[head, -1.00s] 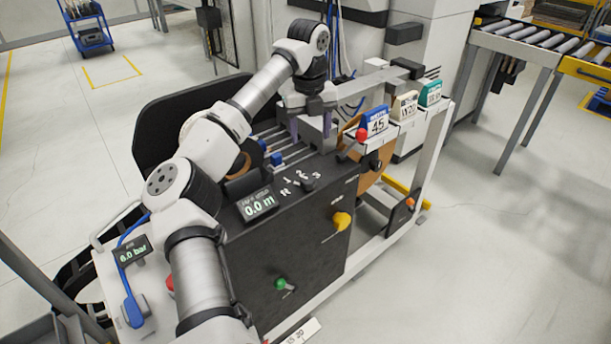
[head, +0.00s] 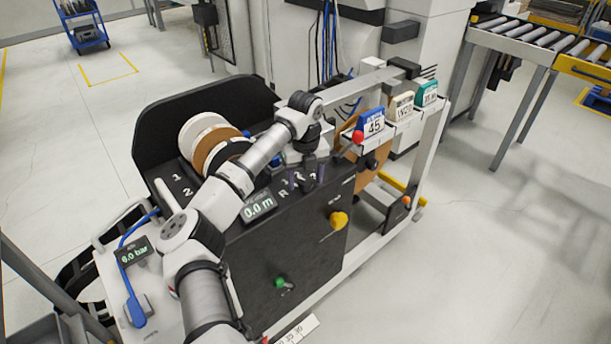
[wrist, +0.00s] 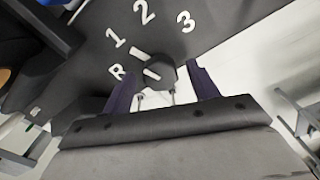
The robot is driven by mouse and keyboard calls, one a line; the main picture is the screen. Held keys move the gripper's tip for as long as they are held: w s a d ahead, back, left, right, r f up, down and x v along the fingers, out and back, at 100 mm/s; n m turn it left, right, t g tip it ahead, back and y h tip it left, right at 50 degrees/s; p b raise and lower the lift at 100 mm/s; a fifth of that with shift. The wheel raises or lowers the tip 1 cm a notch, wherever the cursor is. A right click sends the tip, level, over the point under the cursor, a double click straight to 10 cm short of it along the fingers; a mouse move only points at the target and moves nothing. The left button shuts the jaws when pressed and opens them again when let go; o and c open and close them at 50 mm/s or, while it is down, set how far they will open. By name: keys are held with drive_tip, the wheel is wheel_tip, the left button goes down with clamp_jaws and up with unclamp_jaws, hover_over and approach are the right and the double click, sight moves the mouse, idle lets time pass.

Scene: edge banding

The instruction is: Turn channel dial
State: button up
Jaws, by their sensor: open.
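The channel dial (wrist: 160,74) is a small black knob with a white mark, on a dark panel with the labels R, 1, 2 and 3 around it. Its white marks lean up-left, towards the side of R and 1; I cannot tell exactly which label it points at. My gripper (wrist: 162,88) is open, with one dark purple finger on each side of the dial. I cannot tell whether either finger touches it. In the head view my gripper (head: 308,178) is low over the panel top and mostly hides the dial and labels.
A display reading 0.0 m (head: 259,207) stands left of the dial. A yellow knob (head: 339,219) and a green knob (head: 281,283) are on the front panel. White and brown rolls (head: 207,140) stand behind my arm. Blue, cream and teal blocks stand at the right, with a red ball (head: 358,137) near the blue one.

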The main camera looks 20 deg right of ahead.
drive_tip(key=shift+c, duration=0.2)
drive_tip(key=c, duration=0.9)
drive_tip(key=shift+c, duration=0.2)
drive_tip(key=m+b, duration=0.1)
drive_tip(key=m, duration=0.3)
drive_tip(key=shift+w+b, duration=0.1)
drive_tip(key=shift+b, duration=0.25)
drive_tip(key=m+b, duration=0.1)
drive_tip(key=m, duration=0.3)
drive_tip(key=shift+m, duration=0.3)
drive_tip(key=m+b, duration=0.1)
drive_tip(key=m, duration=0.8)
